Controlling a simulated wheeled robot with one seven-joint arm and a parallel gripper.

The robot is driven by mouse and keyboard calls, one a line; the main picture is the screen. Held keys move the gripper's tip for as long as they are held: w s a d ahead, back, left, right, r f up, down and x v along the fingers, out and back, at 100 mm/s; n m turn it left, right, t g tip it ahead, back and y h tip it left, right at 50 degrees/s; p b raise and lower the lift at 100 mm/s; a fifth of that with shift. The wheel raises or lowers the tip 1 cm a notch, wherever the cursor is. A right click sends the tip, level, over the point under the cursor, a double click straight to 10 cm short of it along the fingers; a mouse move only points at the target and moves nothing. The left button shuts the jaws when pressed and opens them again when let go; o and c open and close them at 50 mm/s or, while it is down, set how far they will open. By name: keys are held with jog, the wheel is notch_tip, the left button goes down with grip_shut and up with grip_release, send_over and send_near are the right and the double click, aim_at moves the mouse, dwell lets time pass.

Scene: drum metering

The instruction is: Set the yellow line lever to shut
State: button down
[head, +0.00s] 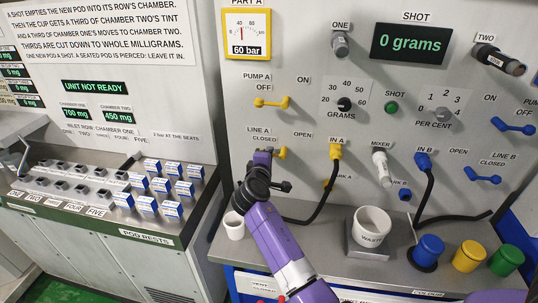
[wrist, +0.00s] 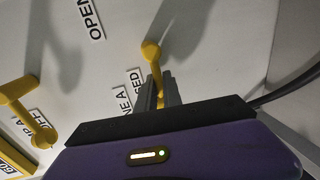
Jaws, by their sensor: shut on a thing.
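The yellow line lever (head: 282,153) is on the wall panel under the LINE A label, between the words CLOSED and OPEN. My gripper (head: 266,154) is at its left part, on the CLOSED side, and hides most of the handle in the head view. In the wrist view the lever (wrist: 152,53) runs from its rounded end down between my two grey fingers (wrist: 160,95). The fingers are shut on the handle. The CLOSED label beside them is partly covered by the fingers; the OPEN label (wrist: 92,18) is clear of them.
The yellow pump A lever (head: 270,102) is just above, also at left in the wrist view (wrist: 28,110). The yellow IN A plug (head: 336,151) with its black hose is close on the right. A white cup (head: 234,225) and the waste bin (head: 372,222) stand on the counter below.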

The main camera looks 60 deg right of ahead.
jog(key=shift+f, duration=0.1)
jog(key=c, duration=1.5)
grip_release()
jog(key=b+v, duration=0.1)
jog(key=v, duration=0.6)
jog(key=shift+a, duration=0.35)
jog(key=shift+s, duration=0.15)
